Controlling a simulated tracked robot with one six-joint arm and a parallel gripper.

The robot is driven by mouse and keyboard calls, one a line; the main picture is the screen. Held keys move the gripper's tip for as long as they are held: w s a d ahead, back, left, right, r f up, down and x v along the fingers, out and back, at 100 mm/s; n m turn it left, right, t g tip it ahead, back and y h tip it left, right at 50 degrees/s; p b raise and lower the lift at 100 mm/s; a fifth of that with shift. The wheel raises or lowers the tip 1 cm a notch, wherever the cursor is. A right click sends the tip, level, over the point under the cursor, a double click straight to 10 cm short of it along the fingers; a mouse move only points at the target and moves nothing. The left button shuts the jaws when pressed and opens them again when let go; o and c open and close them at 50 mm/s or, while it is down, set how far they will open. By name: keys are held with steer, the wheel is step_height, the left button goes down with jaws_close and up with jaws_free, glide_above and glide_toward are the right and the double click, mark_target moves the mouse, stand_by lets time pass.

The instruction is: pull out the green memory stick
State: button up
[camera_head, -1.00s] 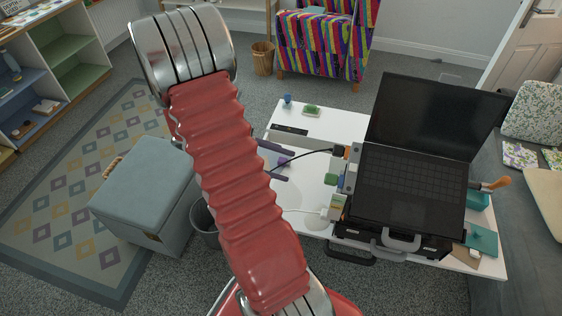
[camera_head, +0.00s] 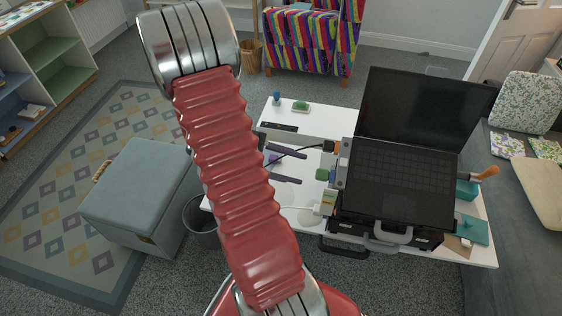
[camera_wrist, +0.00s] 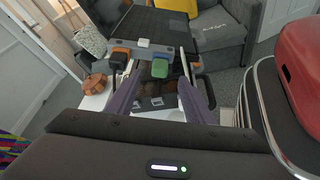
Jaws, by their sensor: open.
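The green memory stick (camera_head: 322,175) sticks out from the left side of the open black laptop (camera_head: 404,185), among other plugs. In the wrist view the green stick (camera_wrist: 160,68) shows between the two purple fingers. My gripper (camera_head: 302,169) is open and empty, its fingers pointing right toward the laptop's side. In the wrist view my gripper (camera_wrist: 158,64) has one finger on each side of the stick. A gap between the fingertips and the stick shows in the head view. The arm hides part of the table's left side.
An orange-ended plug with a black cable (camera_head: 328,146) and a white plug (camera_head: 326,207) sit either side of the stick. The laptop rests on a black case with a handle (camera_head: 392,237) on the white table (camera_head: 335,120). A grey bin (camera_head: 200,225) stands left of the table.

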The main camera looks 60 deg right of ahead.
mark_target(317, 172)
steer(key=x, duration=0.7)
steer(key=shift+s+d, duration=0.1)
steer(key=shift+s, duration=0.1)
jaws_close()
stand_by(0.7)
steer(key=shift+w, duration=0.7)
stand_by(0.7)
steer(key=shift+w+a, duration=0.3)
steer(key=shift+w, duration=0.65)
steer(key=shift+w+a, duration=0.3)
steer(key=shift+w, duration=0.65)
